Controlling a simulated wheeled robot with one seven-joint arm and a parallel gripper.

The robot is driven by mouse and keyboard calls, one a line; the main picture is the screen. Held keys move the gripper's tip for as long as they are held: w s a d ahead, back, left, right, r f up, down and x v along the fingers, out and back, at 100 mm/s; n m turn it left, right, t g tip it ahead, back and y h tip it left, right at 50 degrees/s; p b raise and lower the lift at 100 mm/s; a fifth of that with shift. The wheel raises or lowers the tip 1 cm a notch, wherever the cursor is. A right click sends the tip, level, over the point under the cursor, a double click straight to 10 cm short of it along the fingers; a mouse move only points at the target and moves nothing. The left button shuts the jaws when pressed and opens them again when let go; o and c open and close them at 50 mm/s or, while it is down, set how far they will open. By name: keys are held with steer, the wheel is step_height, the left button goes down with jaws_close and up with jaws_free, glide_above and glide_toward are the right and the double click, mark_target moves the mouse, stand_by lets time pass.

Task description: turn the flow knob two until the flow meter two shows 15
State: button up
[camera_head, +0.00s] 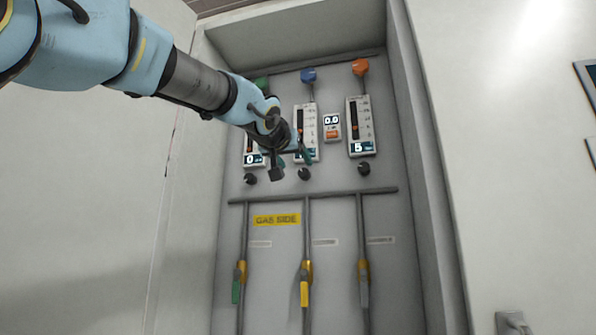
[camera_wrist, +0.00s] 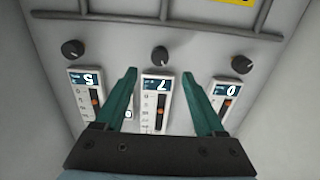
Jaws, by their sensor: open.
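The middle flow knob (camera_head: 304,173), a small black dial, sits below the middle flow meter (camera_head: 305,120) on the recessed panel. In the wrist view the picture is upside down, so this knob (camera_wrist: 160,53) shows above its meter (camera_wrist: 156,101), just beyond and between my fingertips. The middle display shows a single digit that looks like 7, but I cannot read it surely. My gripper (camera_wrist: 159,73) is open and empty, its green fingers spread apart in front of the middle meter. In the head view my gripper (camera_head: 291,166) partly covers the meter's lower part.
The left meter (camera_head: 250,150) reads 0 and the right meter (camera_head: 361,125) reads 5, each with a black knob below. A small 0.0 readout (camera_head: 332,120) sits between meters. A horizontal pipe (camera_head: 330,194) and valve handles lie lower; cabinet side walls flank the recess.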

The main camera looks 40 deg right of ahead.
mark_target(303, 173)
steer(key=p+x, duration=0.2)
steer(key=x, duration=0.2)
steer(key=p+x, duration=0.3)
steer(key=x, duration=0.1)
steer(key=shift+r, duration=0.25)
steer(key=shift+w+d+f+p, duration=0.2)
steer(key=shift+d+p, duration=0.15)
steer(key=shift+d, duration=0.05)
jaws_close()
